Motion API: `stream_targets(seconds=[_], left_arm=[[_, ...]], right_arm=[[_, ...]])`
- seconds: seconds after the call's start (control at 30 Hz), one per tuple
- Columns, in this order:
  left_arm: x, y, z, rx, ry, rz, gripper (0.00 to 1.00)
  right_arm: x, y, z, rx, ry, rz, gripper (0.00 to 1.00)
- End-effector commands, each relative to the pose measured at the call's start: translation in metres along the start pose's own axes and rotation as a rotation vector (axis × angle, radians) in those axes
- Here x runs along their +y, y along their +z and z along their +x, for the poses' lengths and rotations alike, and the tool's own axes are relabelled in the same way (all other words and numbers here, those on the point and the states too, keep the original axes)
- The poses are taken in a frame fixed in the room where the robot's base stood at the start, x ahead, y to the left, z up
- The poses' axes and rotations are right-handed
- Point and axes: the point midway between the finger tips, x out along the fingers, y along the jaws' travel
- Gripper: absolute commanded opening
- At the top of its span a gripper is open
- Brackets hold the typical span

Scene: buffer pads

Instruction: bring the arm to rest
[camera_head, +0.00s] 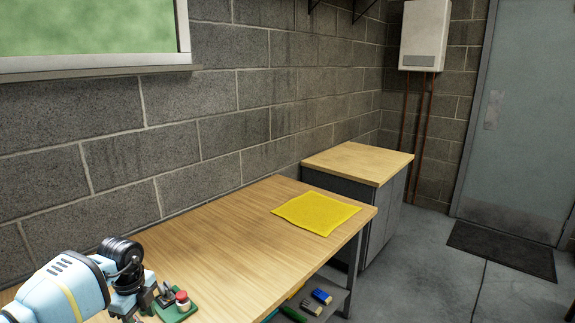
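My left arm comes in at the bottom left, light blue with a black wrist. Its gripper (146,303) is at the lower edge of the picture, low over the front left of the wooden workbench (225,235). Its fingertips are small and partly cut off, so I cannot tell whether it is open or shut. Right beside it on the bench is a green base (182,314) with a red-and-white round piece (182,301) on it; I cannot tell whether they touch the gripper. My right gripper is not in view.
A yellow cloth or pad (315,213) lies flat near the bench's far right end. Several small coloured items, one a blue-topped block (321,296), lie on the shelf below. A wood-topped cabinet (358,162) stands beyond. The bench middle is clear.

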Motion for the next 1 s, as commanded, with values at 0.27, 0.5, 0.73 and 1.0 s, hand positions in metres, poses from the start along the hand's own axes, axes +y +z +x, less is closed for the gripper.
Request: stream_targets(seconds=[0.27,0.5,0.73,1.0], left_arm=[[0.008,-0.1,0.053,0.307,-0.089,0.181,0.49],[0.035,-0.237,0.081,0.775,-0.312,0.288,0.49],[0.063,-0.321,0.064,1.159,-0.625,0.132,0.49],[0.09,-0.322,0.057,1.306,-0.933,-0.349,0.49]], right_arm=[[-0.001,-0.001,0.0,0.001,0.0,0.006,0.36],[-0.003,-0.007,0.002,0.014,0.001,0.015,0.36],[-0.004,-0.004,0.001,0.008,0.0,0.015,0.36],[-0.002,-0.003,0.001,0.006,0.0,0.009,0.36]])
